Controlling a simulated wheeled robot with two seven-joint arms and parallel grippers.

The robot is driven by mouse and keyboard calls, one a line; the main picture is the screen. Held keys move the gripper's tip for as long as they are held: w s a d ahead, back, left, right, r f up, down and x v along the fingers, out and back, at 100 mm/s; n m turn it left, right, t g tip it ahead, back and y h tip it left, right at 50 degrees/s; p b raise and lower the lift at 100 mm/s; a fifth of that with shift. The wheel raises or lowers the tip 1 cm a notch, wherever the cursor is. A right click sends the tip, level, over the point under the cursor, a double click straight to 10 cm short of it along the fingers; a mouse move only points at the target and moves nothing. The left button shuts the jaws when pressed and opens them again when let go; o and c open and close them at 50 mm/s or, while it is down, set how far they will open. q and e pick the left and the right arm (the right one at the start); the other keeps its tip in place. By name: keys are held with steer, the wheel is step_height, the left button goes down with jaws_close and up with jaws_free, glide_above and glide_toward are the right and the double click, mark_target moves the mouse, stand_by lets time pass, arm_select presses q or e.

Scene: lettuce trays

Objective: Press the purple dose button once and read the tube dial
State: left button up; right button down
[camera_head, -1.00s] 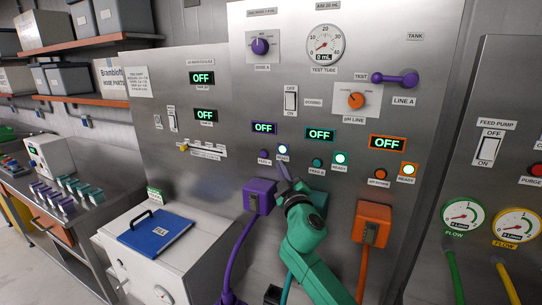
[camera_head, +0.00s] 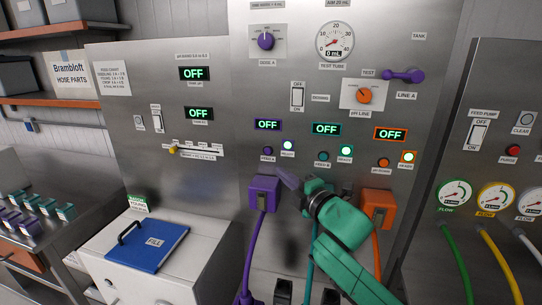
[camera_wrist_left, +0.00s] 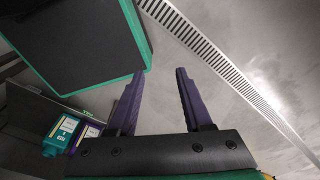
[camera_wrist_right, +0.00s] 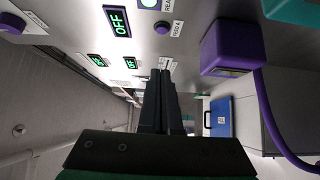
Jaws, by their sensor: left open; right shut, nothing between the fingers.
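The purple dose button (camera_head: 268,150), labelled FEED A, is on the steel panel under a purple-framed OFF display (camera_head: 267,125). It also shows at the top of the right wrist view (camera_wrist_right: 162,28). The tube dial (camera_head: 335,41) at the top of the panel has its needle near zero and reads 0 mL. My right gripper (camera_head: 280,171) is shut and empty, its tips below and slightly right of the button; contact is not visible. Its fingers also show in the right wrist view (camera_wrist_right: 160,76). My left gripper (camera_wrist_left: 160,74) is open and empty, away from the panel.
A purple hose connector (camera_head: 264,192) sticks out just below my right fingers. An orange connector (camera_head: 377,205) is beside my right arm. Teal (camera_head: 323,156) and orange (camera_head: 384,162) buttons sit right of the purple one.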

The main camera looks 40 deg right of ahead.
steer(key=p, duration=0.3)
glide_toward(264, 151)
steer(key=w+a, duration=0.2)
steer(key=w, duration=0.1)
steer(key=w+d, duration=0.1)
steer(key=w+d+p, duration=0.1)
steer(key=shift+w+d+r, duration=0.15)
steer(key=shift+w+r, duration=0.05)
steer(key=shift+w, duration=0.05)
steer(key=shift+w+d+f, duration=0.1)
steer(key=shift+d+f, duration=0.05)
steer(key=shift+d, duration=0.25)
arm_select(q)
steer(key=r, duration=0.5)
steer(key=shift+w+a, duration=0.3)
steer(key=shift+w, duration=0.1)
